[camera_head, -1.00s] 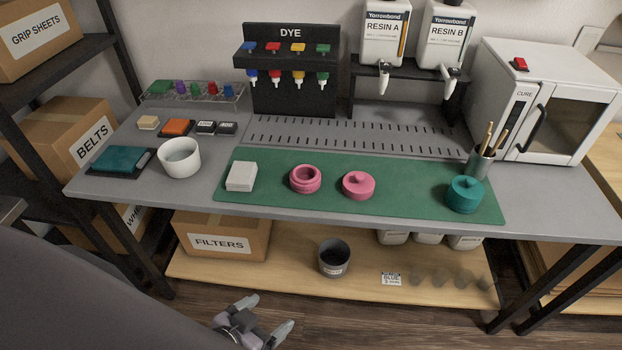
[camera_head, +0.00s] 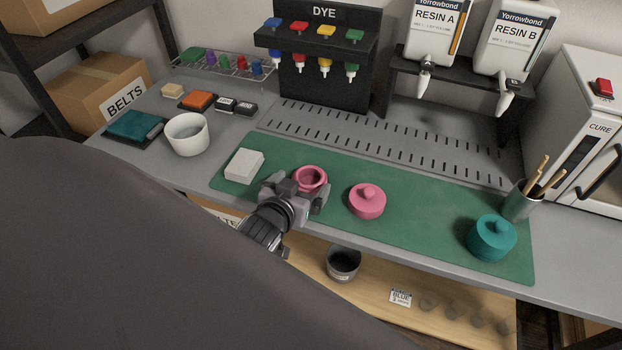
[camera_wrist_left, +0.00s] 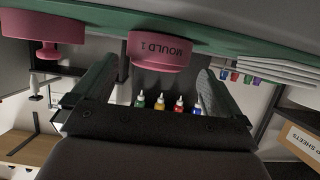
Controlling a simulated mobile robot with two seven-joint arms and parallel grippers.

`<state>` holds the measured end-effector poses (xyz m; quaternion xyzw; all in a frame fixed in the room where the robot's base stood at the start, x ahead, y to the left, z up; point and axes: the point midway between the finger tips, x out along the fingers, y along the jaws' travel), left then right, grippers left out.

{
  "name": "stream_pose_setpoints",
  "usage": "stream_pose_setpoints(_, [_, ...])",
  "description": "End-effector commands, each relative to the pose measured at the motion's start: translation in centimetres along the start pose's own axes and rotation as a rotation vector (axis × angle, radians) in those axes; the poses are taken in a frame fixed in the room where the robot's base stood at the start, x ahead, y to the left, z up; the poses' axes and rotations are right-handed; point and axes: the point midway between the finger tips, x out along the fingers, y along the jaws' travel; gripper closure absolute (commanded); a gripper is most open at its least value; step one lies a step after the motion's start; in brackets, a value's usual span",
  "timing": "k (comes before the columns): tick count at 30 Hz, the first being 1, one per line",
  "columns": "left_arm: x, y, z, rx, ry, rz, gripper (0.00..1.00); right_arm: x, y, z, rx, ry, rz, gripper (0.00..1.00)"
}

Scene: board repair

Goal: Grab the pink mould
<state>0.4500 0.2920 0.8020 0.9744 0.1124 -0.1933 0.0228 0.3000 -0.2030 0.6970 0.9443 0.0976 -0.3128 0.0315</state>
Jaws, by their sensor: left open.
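The pink mould (camera_head: 310,179) is an open, round pot on the green mat (camera_head: 420,222), between a pale block and a pink lid. In the left wrist view the mould (camera_wrist_left: 158,52) reads "MOULD 1" and appears upside down. My left gripper (camera_head: 299,187) is open at the front of the mould, and its body hides part of the mould's near side. In the wrist view its two fingers (camera_wrist_left: 152,92) stand apart, with the mould between and beyond their tips. I cannot tell whether they touch it. The pink lid with a knob (camera_head: 367,201) lies to the right.
The pale block (camera_head: 244,165) stands close left of my gripper. A white bowl (camera_head: 187,134) is further left. A teal lidded pot (camera_head: 491,237) and a brush cup (camera_head: 522,202) stand at the right. The dye rack (camera_head: 325,60) is behind; the mat between lid and teal pot is clear.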

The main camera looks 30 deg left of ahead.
Motion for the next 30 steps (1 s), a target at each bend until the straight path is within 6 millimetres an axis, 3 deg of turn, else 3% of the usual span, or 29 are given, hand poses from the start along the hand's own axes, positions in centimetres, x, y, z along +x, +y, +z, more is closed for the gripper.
stream_pose_setpoints(12, [4.6, 0.3, 0.3, 0.002, 0.000, 0.001, 0.00, 0.2, 0.0, 0.2, 0.000, -0.001, -0.001, 0.57])
stream_pose_setpoints(21, [4.9, 0.3, 0.2, 0.001, 0.000, 0.001, 0.00, 0.2, 0.0, 0.1, 0.000, 0.002, -0.001, 0.57])
stream_pose_setpoints(26, [4.9, 0.3, 0.2, 0.001, 0.000, 0.001, 0.46, 0.2, 0.0, 0.1, 0.000, 0.002, 0.000, 0.57])
stream_pose_setpoints(30, [4.9, 0.3, 0.2, 0.001, 0.002, 0.002, 0.46, 0.2, 0.0, 0.1, -0.001, 0.003, 0.000, 0.57])
